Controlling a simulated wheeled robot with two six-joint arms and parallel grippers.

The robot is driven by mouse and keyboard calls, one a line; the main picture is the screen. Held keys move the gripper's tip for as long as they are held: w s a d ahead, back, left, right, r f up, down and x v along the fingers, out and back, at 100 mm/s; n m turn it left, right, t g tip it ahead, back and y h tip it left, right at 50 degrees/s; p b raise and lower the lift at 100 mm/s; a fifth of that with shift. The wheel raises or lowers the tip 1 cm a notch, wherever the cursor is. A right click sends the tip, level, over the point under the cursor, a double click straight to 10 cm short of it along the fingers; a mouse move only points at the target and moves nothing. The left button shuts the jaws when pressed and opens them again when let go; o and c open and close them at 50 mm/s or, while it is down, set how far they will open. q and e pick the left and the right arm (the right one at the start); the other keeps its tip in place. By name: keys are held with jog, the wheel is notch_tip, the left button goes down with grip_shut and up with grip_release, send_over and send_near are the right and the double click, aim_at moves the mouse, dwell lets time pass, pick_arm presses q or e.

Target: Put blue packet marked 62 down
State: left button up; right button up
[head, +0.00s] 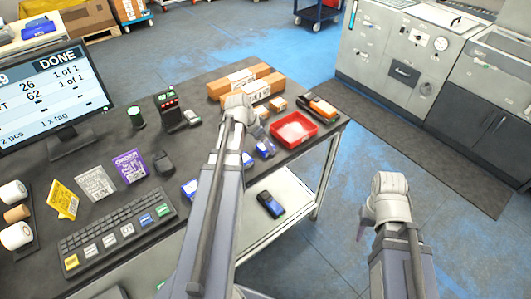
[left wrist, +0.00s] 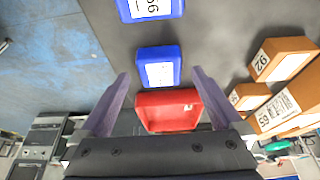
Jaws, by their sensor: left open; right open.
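My left gripper (head: 258,134) is open above the dark table, left of the red tray (head: 293,129). In the left wrist view its fingers (left wrist: 161,73) stand apart on either side of a small blue packet (left wrist: 158,66) with a white label. This packet lies on the table in front of the tray; its number is too small to read surely. It also shows in the head view (head: 264,150). A second blue packet (left wrist: 150,8) lies farther from the tray. My right gripper (head: 378,217) is open and empty over the floor, right of the table.
Brown boxes (head: 240,80) lie behind the tray. An orange and black device (head: 319,106) lies beside it. A keyboard (head: 118,228), upright packets and a monitor (head: 50,95) reading DONE, with lines 26 and 62, stand at left. A dark blue device (head: 271,204) lies on the lower shelf.

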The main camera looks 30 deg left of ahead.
pick_arm(q)
jog(key=shift+b+x, duration=0.55)
jog(key=shift+x, duration=0.5)
pick_arm(e)
jog(key=shift+f, duration=0.95)
pick_arm(q)
grip_shut()
jog(key=shift+r, duration=0.15)
pick_arm(e)
jog(key=shift+r, duration=0.15)
pick_arm(q)
notch_tip(320, 180, up, 10)
jog(key=p, duration=1)
pick_arm(e)
notch_tip(320, 180, up, 10)
